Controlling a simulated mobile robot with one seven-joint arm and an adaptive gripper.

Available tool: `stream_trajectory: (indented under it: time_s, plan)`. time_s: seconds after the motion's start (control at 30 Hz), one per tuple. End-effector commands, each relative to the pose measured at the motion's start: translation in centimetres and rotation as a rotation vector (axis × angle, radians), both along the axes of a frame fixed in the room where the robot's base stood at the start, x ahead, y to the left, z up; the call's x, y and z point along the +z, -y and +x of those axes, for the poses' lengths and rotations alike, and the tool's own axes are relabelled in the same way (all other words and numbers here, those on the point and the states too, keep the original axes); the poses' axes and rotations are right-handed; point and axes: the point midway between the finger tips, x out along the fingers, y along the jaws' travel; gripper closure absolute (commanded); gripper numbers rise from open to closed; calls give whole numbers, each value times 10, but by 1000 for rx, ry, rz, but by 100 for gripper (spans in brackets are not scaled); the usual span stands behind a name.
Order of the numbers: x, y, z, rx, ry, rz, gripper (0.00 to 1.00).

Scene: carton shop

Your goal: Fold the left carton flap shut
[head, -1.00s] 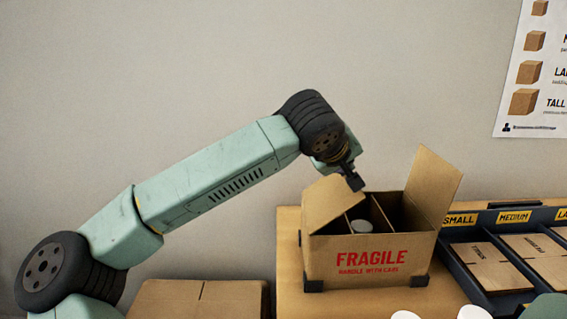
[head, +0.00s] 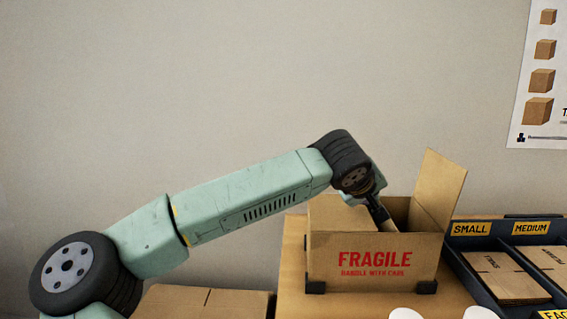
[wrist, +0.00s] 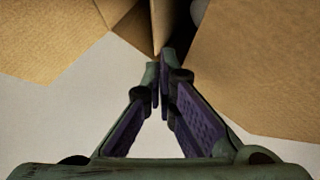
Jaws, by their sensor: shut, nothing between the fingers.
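The brown carton (head: 375,273) has red FRAGILE lettering on its front. Its right flap (head: 440,192) stands upright, leaning outward. The left flap (head: 335,214) tilts inward over the left of the opening, its far part hidden by my wrist. My gripper (head: 384,220) is shut and empty, pointing down at the opening beside the left flap's inner edge; I cannot tell if it touches. In the wrist view the shut fingertips (wrist: 161,68) meet near a dark gap between cardboard panels. What the carton holds is mostly hidden.
The carton stands on a wooden table (head: 292,262). A dark divided tray (head: 465,266) with SMALL and MEDIUM labels and flat cartons is close on its right. Another brown carton (head: 190,300) is at lower left. A poster (head: 540,90) hangs on the wall.

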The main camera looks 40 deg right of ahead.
Motion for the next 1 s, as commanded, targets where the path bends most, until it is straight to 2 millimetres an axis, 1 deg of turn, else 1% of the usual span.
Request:
stream_trajectory:
  time_s: [0.57, 1.0]
  plan:
    - [-2, 0, 0, 0, 0, 0, 100]
    - [-9, -11, 9, -1, -1, 1, 100]
